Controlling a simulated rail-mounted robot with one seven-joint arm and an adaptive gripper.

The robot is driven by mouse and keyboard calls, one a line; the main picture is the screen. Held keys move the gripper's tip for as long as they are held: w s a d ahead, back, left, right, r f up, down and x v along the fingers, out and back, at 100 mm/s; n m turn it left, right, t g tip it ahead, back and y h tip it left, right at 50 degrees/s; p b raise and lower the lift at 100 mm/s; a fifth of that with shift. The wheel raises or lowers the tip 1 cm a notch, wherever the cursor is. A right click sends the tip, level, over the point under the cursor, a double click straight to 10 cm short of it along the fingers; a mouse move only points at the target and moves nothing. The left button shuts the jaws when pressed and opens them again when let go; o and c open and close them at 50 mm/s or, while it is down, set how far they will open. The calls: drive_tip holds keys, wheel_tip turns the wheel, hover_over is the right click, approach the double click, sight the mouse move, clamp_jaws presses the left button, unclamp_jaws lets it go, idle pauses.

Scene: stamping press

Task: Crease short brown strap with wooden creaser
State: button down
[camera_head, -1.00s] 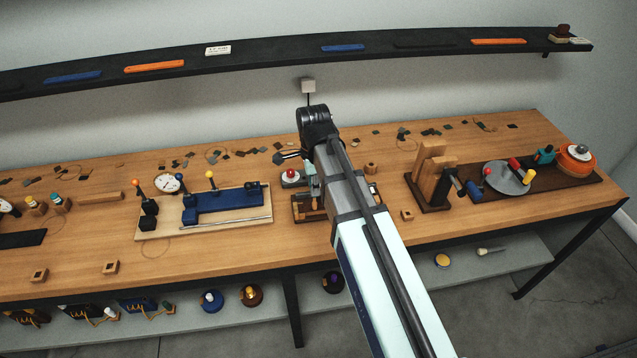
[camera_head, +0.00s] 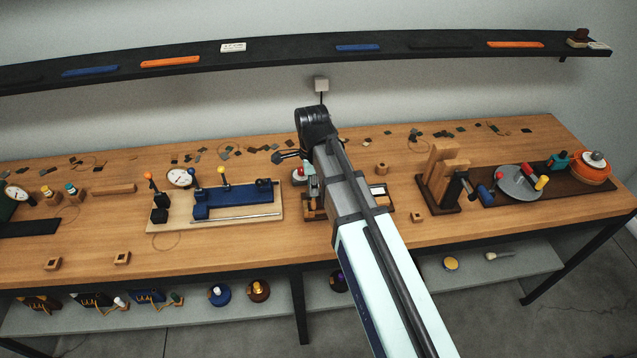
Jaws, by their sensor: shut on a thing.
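My arm reaches from the lower right up over the bench, ending in a dark wrist. My gripper (camera_head: 287,156) shows as a small black shape left of the wrist, above the bench. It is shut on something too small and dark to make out. I cannot pick out the short brown strap or the wooden creaser with certainty. A tan wooden bar (camera_head: 113,189) lies on the left part of the bench. My arm partly hides a dark-based station (camera_head: 376,192) at the middle.
A blue press fixture on a pale board (camera_head: 268,208) stands left of my arm. Wooden blocks (camera_head: 437,172) and a grey disc (camera_head: 518,182) stand to the right. A dark shelf (camera_head: 285,56) runs along the wall. Small scraps lie along the bench's back.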

idle(0.3)
drive_tip(key=shift+r, duration=2.55)
